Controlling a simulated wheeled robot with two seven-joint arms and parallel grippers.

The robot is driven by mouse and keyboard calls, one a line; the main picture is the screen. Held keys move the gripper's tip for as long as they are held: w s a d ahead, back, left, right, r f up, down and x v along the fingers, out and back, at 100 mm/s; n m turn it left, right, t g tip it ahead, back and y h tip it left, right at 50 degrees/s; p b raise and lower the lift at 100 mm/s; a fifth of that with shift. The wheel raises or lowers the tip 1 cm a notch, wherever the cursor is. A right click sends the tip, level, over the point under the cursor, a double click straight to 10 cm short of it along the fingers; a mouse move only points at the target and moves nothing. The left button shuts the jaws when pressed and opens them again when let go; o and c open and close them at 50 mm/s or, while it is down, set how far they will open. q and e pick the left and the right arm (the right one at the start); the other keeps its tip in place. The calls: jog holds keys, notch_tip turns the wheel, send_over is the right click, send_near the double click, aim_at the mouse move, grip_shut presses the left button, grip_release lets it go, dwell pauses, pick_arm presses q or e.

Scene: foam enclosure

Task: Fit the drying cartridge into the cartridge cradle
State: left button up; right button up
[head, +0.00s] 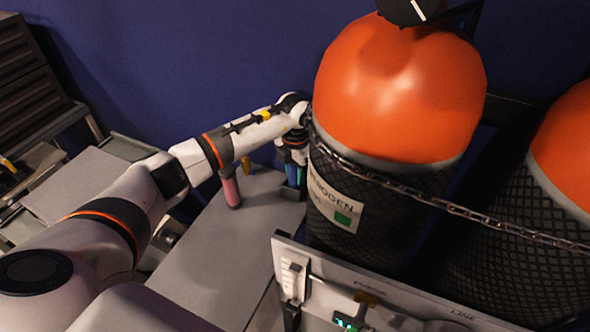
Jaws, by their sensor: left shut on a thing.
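My left gripper (294,157) is at the far end of the bench, beside the netted orange-topped cylinder. It points down and is shut on a narrow blue piece (291,174), which I take to be the drying cartridge. The gripper hides the top of this piece. A teal strip (301,176) shows right beside it. A dark low part (290,193) at their foot may be the cartridge cradle; I cannot tell whether the cartridge is seated in it. A pink cylinder (231,191) stands on the bench, left of the gripper. My right gripper is not in view.
Two large orange-topped cylinders (399,95) (571,150) in black netting stand at the right, behind a chain (430,205). A panel (370,300) with a green display is in front. The grey bench top (215,255) is clear nearer me.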

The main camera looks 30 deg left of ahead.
pick_arm(q)
jog(key=o, duration=1.1)
jog(key=shift+r, duration=0.55)
notch_tip(320, 180, up, 11)
jog(key=shift+r+b, duration=0.1)
jog(key=shift+b, duration=0.8)
jog(key=shift+s, duration=0.1)
